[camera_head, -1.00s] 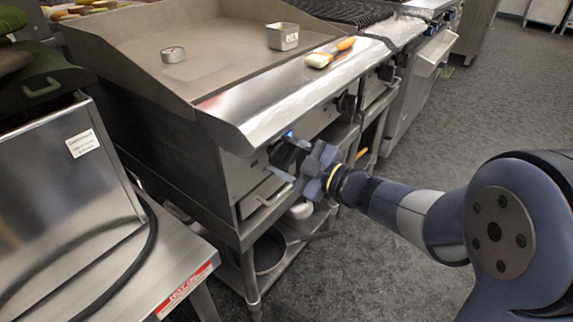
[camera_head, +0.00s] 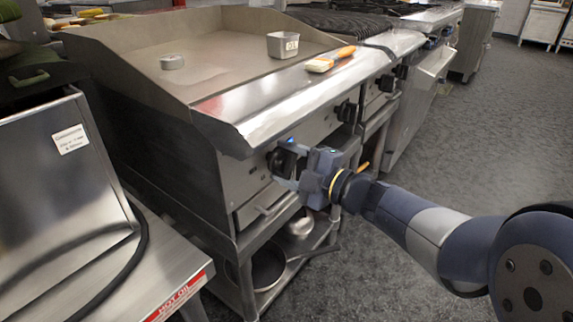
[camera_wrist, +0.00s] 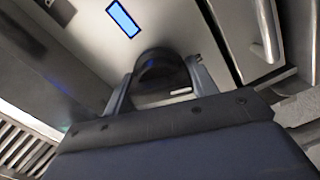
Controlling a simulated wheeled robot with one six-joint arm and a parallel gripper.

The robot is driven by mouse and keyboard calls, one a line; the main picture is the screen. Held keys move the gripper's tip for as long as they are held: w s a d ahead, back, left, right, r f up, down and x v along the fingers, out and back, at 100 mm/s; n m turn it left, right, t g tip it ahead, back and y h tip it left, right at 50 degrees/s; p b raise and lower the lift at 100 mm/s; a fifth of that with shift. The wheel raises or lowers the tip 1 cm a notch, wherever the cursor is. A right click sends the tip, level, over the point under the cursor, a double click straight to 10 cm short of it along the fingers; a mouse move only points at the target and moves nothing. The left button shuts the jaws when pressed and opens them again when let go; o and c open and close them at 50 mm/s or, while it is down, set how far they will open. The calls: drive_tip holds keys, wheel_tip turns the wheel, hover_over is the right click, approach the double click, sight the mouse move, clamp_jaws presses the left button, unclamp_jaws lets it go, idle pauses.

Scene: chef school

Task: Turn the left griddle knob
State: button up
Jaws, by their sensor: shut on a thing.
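The griddle (camera_head: 238,75) stands at the centre of the head view, with its control knobs on the front panel below the steel ledge. The left griddle knob (camera_head: 283,158) is black and round and sits at the left of the panel. My gripper (camera_head: 286,166) reaches it from the right and is shut on it. In the wrist view the dark knob (camera_wrist: 163,72) sits between the two fingers of my gripper (camera_wrist: 162,85). The fingers partly cover the knob, so its exact angle is hard to tell. Another griddle knob (camera_head: 346,111) is farther right, untouched.
A brush (camera_head: 322,65) lies on the griddle ledge, and a small metal pan (camera_head: 282,45) stands on the plate. A drawer handle (camera_head: 275,204) sticks out below the knob. A steel counter (camera_head: 150,270) is at the left. Open floor (camera_head: 445,150) lies to the right.

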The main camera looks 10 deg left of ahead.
drive_tip(key=o, duration=1)
drive_tip(key=shift+d, duration=0.1)
drive_tip(key=p+v, duration=0.3)
drive_tip(key=v, duration=0.7)
drive_tip(key=shift+s+d+f, duration=0.1)
drive_tip(key=shift+s+d, duration=0.1)
drive_tip(key=shift+d, duration=0.05)
drive_tip(key=shift+a, duration=0.1)
